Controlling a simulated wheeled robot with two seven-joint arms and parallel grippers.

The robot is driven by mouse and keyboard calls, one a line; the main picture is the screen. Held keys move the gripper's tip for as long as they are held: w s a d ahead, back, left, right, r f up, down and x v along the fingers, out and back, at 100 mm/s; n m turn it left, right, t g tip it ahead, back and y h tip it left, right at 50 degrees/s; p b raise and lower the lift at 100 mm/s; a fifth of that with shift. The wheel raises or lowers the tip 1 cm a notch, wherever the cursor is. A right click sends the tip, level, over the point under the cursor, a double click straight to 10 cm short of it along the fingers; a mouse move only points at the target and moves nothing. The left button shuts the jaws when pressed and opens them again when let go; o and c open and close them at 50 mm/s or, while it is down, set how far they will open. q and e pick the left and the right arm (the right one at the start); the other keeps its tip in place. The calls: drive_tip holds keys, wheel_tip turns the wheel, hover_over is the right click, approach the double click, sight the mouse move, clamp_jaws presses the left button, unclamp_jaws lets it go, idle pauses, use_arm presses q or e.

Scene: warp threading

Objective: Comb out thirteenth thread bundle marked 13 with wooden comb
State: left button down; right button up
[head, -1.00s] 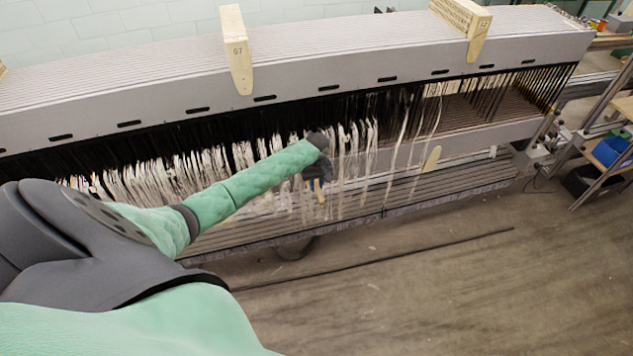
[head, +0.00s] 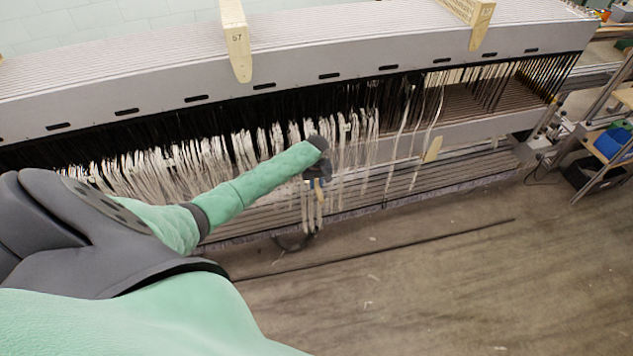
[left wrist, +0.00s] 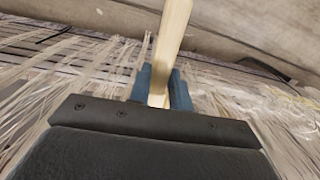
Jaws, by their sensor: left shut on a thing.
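My left gripper (head: 318,187) is at the lower front of the hanging white thread bundles (head: 255,145). In the left wrist view its blue fingers (left wrist: 160,92) are shut on a light wooden stick, the wooden comb's handle (left wrist: 173,35). The comb's teeth are hidden. Pale strands (head: 309,215) hang just below the gripper; I cannot tell whether the comb is in them. Fine threads (left wrist: 60,75) spread on both sides of the gripper in the left wrist view. I cannot read a 13 on any bundle. My right gripper is not in view.
A long grey loom beam (head: 330,78) runs across the back, with wooden blocks (head: 237,50) on it. A pale wooden piece (head: 433,149) sits on the lower right. The floor (head: 450,280) in front is mostly clear.

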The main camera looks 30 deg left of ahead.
use_arm(q)
wheel_tip(320, 180, down, 7)
drive_tip(key=shift+r+b, duration=0.1)
drive_tip(key=shift+b, duration=0.8)
drive_tip(key=s+d+p, duration=0.2)
drive_tip(key=d+p, duration=0.1)
drive_tip(key=shift+s, duration=0.3)
drive_tip(key=shift+p, duration=0.3)
